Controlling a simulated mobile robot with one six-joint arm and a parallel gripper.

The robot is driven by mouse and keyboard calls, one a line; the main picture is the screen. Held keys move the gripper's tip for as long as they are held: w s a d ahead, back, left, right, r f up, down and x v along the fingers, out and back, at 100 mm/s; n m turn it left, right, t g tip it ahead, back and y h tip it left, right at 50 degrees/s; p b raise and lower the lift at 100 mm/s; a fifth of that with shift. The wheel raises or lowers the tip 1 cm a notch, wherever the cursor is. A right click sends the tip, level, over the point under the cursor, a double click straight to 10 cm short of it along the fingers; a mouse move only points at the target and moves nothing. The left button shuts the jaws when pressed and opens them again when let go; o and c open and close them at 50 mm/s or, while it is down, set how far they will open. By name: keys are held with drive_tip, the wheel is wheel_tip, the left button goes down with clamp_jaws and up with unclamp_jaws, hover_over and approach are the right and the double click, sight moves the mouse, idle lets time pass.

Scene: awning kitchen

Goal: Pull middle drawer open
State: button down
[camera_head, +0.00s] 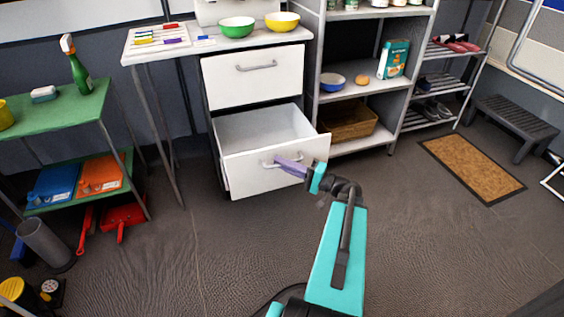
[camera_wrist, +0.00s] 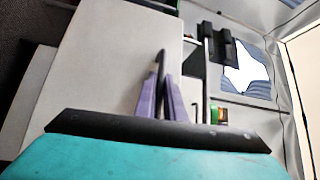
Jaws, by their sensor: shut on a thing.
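A white drawer unit stands under the end of the table, with its upper drawer (camera_head: 252,77) closed. The drawer below it, which I take as the middle drawer (camera_head: 250,178), is pulled well out, and its empty inside shows. My gripper (camera_head: 280,161) is at this drawer's front, its purple fingers shut on the metal drawer handle (camera_head: 267,163). In the wrist view, the fingers (camera_wrist: 161,88) close around the handle bar (camera_wrist: 160,60) in front of the pale drawer front (camera_wrist: 105,70). Whatever is under the open drawer is hidden.
A shelf unit (camera_head: 325,98) with a wicker basket (camera_head: 350,124) stands just right of the open drawer. A green side table (camera_head: 70,110) is at left, with a red dustpan (camera_head: 125,213) on the floor. The floor (camera_head: 210,250) in front of the drawer is clear.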

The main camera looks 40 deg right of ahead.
drive_tip(key=shift+s, duration=0.3)
drive_tip(key=c, duration=2.1)
unclamp_jaws()
drive_tip(key=shift+p+v, duration=1.6)
drive_tip(key=shift+v, duration=5.3)
drive_tip(key=shift+a, duration=0.1)
